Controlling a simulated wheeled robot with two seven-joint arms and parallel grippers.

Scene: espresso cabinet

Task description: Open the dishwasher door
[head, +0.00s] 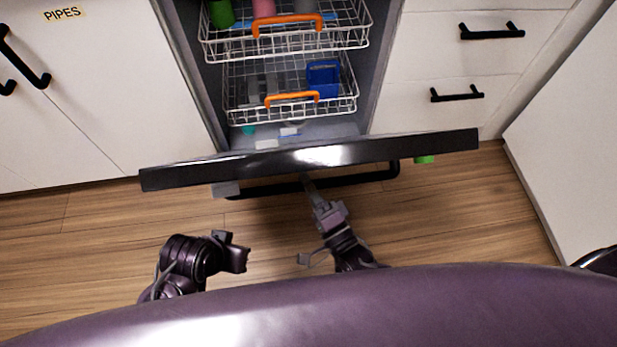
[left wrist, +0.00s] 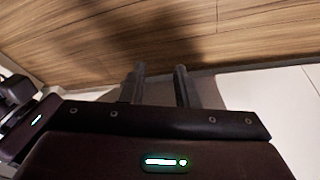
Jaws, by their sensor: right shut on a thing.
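The dishwasher door (head: 310,158) is partly open. From above I see mostly its long black edge, swung out from the cabinet, with the lit interior behind it. Its black bar handle (head: 375,177) is on the near side of the door. My right gripper (head: 311,187) is shut on the handle, near its middle; the fingertips are partly hidden there. My left gripper (head: 240,254) is apart from the door, low to the left. Its two fingers also show in the left wrist view (left wrist: 160,84), spread apart with nothing between them.
Inside the dishwasher are an upper rack (head: 345,40) and a lower rack (head: 345,98) with orange handles and some dishes. White cabinets with black handles (head: 490,31) flank it. A white panel (head: 575,135) stands at the right.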

